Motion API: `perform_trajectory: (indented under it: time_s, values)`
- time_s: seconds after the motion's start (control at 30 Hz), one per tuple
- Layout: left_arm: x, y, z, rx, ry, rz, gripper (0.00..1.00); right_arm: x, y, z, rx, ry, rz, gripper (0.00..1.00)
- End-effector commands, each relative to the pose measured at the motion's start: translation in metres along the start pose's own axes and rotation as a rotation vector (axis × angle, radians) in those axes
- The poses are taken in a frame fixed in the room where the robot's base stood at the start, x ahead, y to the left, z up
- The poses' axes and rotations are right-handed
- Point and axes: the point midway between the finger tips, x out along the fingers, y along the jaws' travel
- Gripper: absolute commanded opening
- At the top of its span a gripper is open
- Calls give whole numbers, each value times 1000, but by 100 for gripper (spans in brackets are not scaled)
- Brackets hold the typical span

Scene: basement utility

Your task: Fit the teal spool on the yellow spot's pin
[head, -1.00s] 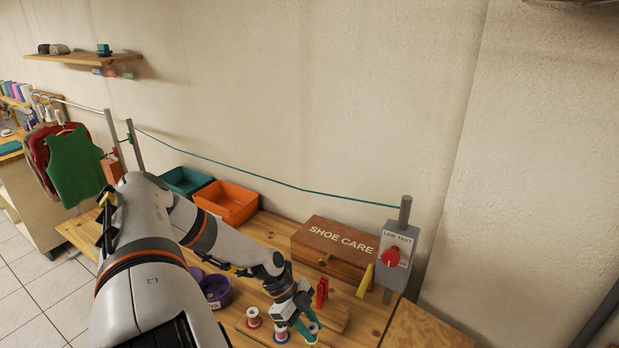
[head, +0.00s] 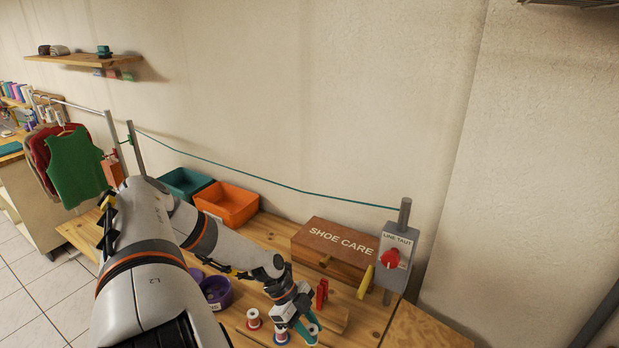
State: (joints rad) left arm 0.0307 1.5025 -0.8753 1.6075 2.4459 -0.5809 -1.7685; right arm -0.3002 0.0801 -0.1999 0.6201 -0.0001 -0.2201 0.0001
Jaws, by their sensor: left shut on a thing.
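My left gripper (head: 297,327) is low over the front of the wooden workbench, pointing down. It is shut on a small round thing at its fingertips, which looks like the teal spool (head: 314,329); the fingers partly cover it. I cannot tell whether the spool touches the bench or sits on a pin. The yellow spot and its pin cannot be made out. A red spool (head: 253,319) stands left of the gripper, and another spool (head: 281,338) stands just beside the fingers. My right gripper is not in view.
A wooden block (head: 336,317) and red pegs (head: 322,293) are just right of the gripper. Behind are the SHOE CARE box (head: 338,243), a yellow piece (head: 365,282) and a switch box (head: 394,250). A purple bowl (head: 217,292) and an orange bin (head: 227,203) are left.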

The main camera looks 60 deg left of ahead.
Motion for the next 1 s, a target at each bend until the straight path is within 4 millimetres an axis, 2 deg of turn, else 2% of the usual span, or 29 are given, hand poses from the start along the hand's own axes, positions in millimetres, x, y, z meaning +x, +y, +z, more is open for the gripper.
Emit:
perform_trajectory:
  time_s: [1.0]
  values:
    - [26, 0, -18, 0, 0, 0, 8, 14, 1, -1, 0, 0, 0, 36]
